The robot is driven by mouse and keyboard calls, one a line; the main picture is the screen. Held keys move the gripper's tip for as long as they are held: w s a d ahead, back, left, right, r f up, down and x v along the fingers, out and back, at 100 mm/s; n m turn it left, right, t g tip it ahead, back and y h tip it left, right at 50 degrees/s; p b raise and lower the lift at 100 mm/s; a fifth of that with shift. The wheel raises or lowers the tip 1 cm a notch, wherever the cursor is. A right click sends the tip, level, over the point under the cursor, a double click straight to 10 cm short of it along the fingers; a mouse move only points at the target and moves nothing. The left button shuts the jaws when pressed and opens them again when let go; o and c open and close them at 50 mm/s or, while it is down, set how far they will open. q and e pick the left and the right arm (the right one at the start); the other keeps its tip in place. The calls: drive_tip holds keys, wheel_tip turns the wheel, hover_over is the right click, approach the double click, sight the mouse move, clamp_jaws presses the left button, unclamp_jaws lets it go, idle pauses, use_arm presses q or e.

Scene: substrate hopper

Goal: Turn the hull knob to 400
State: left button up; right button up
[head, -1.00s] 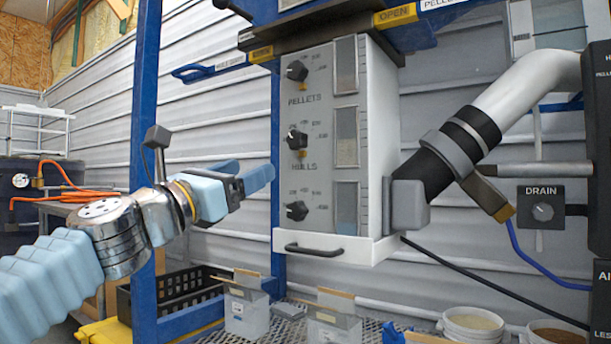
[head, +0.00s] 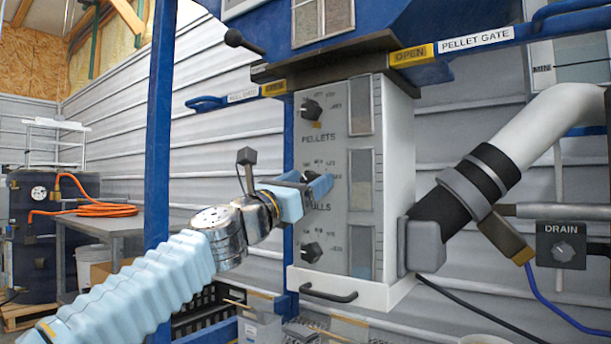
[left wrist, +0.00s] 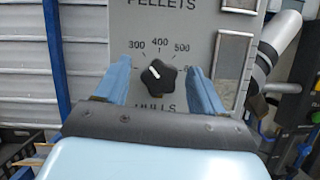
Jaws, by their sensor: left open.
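The hull knob (left wrist: 158,74) is a black lobed dial with a white pointer mark, above the partly covered HULLS label (left wrist: 157,107) in the left wrist view. In the head view the left gripper (head: 318,183) is at the panel (head: 335,150) and hides the hull knob. My right gripper is not in view.
The pellets knob (head: 311,109) is above and another black knob (head: 312,252) below on the same panel. A drawer handle (head: 328,293) juts out at the bottom. A thick pipe (head: 480,180) stands to the right, and a blue post (head: 161,130) to the left.

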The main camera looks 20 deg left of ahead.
use_arm(q)
drive_tip(key=c, duration=1.1)
drive_tip(key=shift+o, duration=0.2)
drive_tip(key=shift+m, duration=0.6)
drive_tip(key=m+h, duration=0.1)
drive_tip(key=m, duration=0.1)
drive_tip(key=m+g+h, duration=0.1)
drive_tip(key=m, duration=0.1)
drive_tip(key=shift+r+g+p, duration=0.1)
drive_tip(key=shift+g+p, duration=0.2)
drive_tip(key=shift+m+g+h+p, duration=0.4)
drive_tip(key=shift+m+g, duration=0.05)
drive_tip(key=shift+m, duration=1)
drive_tip(key=shift+m+g+h+p, duration=0.4)
drive_tip(key=shift+m+g, duration=0.05)
drive_tip(key=shift+m, duration=1)
